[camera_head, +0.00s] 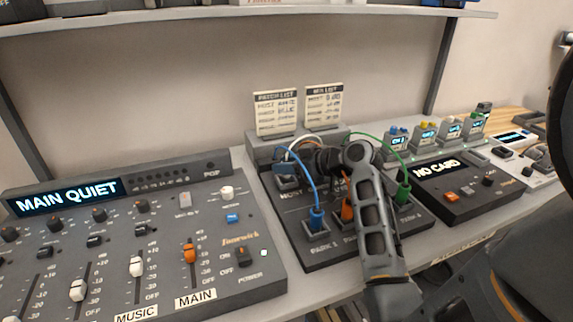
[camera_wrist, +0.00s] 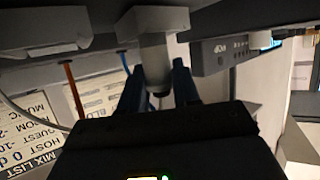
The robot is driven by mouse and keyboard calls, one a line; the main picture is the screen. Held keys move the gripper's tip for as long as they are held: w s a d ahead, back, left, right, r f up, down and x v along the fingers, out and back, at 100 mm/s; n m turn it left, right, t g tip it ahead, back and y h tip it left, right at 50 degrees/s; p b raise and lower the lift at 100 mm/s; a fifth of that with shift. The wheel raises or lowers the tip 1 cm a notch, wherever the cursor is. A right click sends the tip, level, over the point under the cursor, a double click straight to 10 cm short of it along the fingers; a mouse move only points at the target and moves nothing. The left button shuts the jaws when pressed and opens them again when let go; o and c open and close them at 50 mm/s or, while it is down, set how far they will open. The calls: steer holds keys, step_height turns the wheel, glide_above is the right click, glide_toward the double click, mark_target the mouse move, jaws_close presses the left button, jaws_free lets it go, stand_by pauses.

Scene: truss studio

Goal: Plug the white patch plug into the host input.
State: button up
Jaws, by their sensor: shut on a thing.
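My gripper (camera_head: 285,160) reaches over the back left of the dark patch panel (camera_head: 330,258) in the head view, just above a socket labelled HOST (camera_head: 288,183). In the wrist view my gripper's blue-grey fingers (camera_wrist: 158,88) are shut around the white patch plug (camera_wrist: 154,62). The plug's end meets or lies in front of a pale socket block (camera_wrist: 152,18); I cannot tell whether it is inserted. In the head view the plug is hidden by my gripper, and a white cable (camera_head: 308,137) arcs behind it.
A blue plug (camera_head: 317,217), an orange plug (camera_head: 347,214) and a green plug (camera_head: 403,193) stand in the panel's front sockets, their cables near my arm. Two list cards (camera_head: 276,112) stand behind. The mixer (camera_head: 120,250) is left; a NO CARD unit (camera_head: 458,190) is right.

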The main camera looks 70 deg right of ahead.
steer(key=shift+f, duration=0.35)
steer(key=o, duration=0.7)
steer(key=shift+o, duration=0.2)
steer(key=shift+s+r, duration=0.1)
steer(key=p+v, duration=0.3)
steer(key=v, duration=0.7)
steer(key=shift+s+r+p, duration=0.2)
steer(key=shift+s+p, duration=0.1)
steer(key=shift+s, duration=0.05)
steer(key=shift+a, duration=0.1)
